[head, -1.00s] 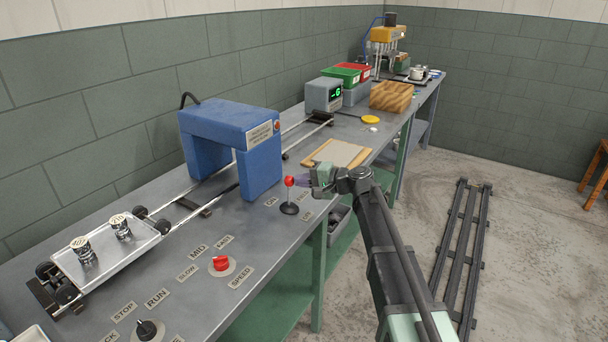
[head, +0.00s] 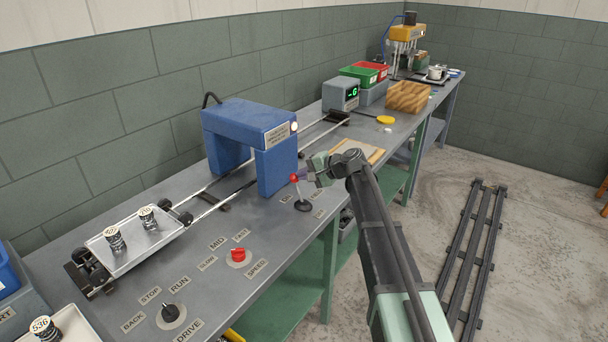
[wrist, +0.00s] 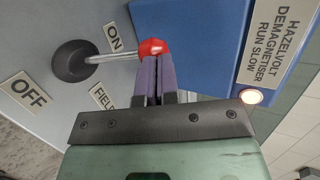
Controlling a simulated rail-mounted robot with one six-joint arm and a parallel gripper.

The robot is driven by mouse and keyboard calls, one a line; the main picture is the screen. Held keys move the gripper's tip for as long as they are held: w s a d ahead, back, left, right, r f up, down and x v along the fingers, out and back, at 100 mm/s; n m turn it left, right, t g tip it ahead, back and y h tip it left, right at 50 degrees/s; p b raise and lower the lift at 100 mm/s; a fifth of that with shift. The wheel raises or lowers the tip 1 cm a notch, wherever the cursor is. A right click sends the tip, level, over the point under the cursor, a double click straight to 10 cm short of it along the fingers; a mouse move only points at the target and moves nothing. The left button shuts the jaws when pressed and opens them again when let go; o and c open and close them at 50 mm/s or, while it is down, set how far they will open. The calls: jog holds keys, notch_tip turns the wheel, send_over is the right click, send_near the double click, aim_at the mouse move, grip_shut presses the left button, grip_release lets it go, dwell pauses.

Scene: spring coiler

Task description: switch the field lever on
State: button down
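The field lever has a red ball knob (head: 294,178) on a thin metal stem and a round black base (head: 302,206). It leans toward the blue demagnetiser (head: 240,130). In the wrist view the knob (wrist: 152,48) leans away from the OFF label (wrist: 29,91), on the side where the ON label (wrist: 113,37) lies. My gripper (head: 304,177) is at the knob; in the wrist view its purple fingers (wrist: 157,72) are together, their tips touching or nearly touching the knob. A lamp (wrist: 251,97) on the demagnetiser is lit whitish.
A red knob (head: 237,256) and a black knob (head: 171,313) are on the bench front. A board (head: 358,151) lies behind my gripper.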

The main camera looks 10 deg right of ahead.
jog(key=r+p+v, duration=0.1)
jog(key=p+v, duration=0.6)
jog(key=v, duration=0.7)
jog(key=shift+w+a, duration=0.2)
jog(key=shift+a, duration=0.05)
